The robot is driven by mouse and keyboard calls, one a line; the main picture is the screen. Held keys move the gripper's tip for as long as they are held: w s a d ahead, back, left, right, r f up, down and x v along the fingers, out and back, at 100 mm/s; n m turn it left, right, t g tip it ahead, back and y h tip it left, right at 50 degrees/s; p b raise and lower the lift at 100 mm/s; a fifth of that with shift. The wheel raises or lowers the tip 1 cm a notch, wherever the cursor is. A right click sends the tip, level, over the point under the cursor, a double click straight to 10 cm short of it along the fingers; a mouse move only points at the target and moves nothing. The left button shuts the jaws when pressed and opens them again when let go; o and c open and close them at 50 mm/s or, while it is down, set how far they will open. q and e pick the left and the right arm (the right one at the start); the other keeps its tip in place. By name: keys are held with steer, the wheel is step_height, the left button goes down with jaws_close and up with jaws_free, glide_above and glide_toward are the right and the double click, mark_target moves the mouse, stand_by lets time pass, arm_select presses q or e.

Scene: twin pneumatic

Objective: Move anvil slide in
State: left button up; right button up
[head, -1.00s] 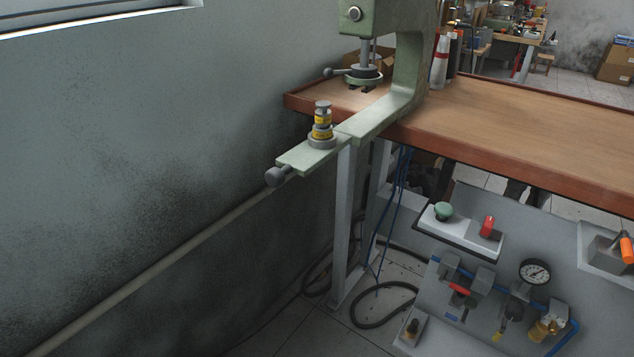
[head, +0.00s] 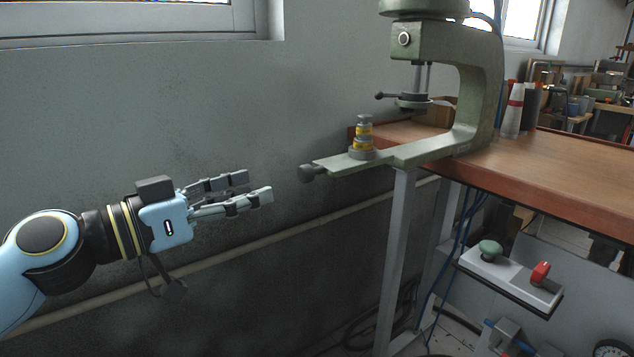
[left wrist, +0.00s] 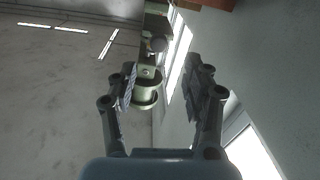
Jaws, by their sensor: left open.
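The green anvil slide (head: 384,158) sticks out to the left from the base of the green press (head: 466,75), beyond the bench edge. Its dark round knob (head: 307,173) is at its left end. A grey and yellow stacked part (head: 362,140) stands upright on the slide. My left gripper (head: 252,186) is open and empty, left of the knob and apart from it, with its fingers pointing right. In the left wrist view, the knob (left wrist: 158,45) shows between the open fingers, with green press parts behind it. My right gripper is not in view.
The wooden bench (head: 560,172) runs to the right, with a grey leg (head: 398,260) below the slide. A wall-side pipe (head: 300,234) runs behind my left arm. A control box (head: 510,275) with green and red knobs hangs below the bench. The space between my gripper and the knob is clear.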

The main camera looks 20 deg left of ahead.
mark_target(301, 175)
arm_select(q)
steer(key=p+x, duration=0.2)
steer(key=x, duration=0.7)
steer(key=shift+r, duration=0.15)
steer(key=shift+w+d, duration=0.25)
steer(key=shift+w, duration=0.05)
jaws_close()
